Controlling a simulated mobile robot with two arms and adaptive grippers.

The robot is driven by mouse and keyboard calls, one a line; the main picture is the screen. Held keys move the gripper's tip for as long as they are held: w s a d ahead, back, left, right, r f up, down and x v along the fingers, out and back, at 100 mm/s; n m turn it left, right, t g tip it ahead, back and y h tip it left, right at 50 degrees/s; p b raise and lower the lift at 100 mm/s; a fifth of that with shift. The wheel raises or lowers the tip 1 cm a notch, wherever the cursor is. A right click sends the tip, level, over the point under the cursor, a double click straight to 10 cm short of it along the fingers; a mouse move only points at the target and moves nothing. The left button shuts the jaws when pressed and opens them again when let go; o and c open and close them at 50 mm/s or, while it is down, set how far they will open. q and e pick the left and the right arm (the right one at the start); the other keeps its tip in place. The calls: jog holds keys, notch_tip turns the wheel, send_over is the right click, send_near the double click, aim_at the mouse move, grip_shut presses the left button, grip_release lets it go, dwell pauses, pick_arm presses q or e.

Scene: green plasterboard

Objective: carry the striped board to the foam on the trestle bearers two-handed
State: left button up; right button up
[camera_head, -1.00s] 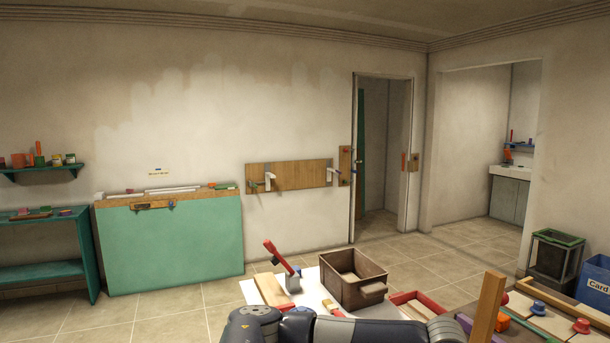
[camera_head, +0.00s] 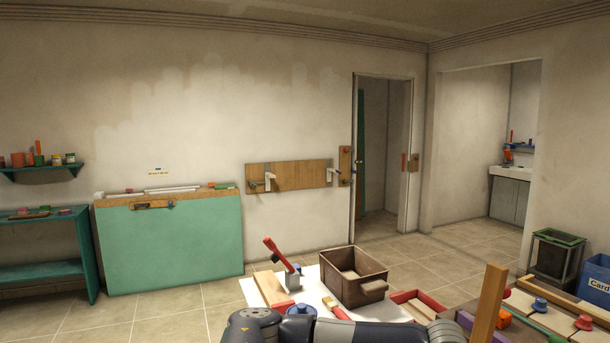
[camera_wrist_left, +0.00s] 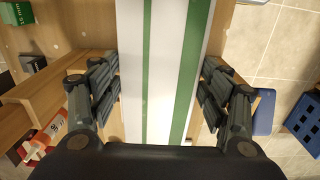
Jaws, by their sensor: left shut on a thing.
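The striped board (camera_wrist_left: 168,40), white with green stripes, runs upright through the middle of the left wrist view. Its far end is beyond the top edge of that view. My left gripper (camera_wrist_left: 162,75) is shut on it, with one dark finger along each long side. The board does not show in the head view, where only a grey link of my arm crosses the bottom edge. My right gripper is in neither view. I cannot make out the foam or the trestle bearers.
A brown crate (camera_head: 343,281) and a red-handled tool (camera_head: 283,256) stand on a white surface ahead. A wooden post (camera_head: 487,304) rises at the lower right. A green board (camera_head: 170,250) leans by the wall. A blue crate (camera_wrist_left: 304,124) shows in the wrist view.

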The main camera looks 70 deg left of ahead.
pick_arm(q)
jog(key=shift+f, duration=0.1)
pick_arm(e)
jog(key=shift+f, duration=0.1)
pick_arm(q)
jog(key=o, duration=2.1)
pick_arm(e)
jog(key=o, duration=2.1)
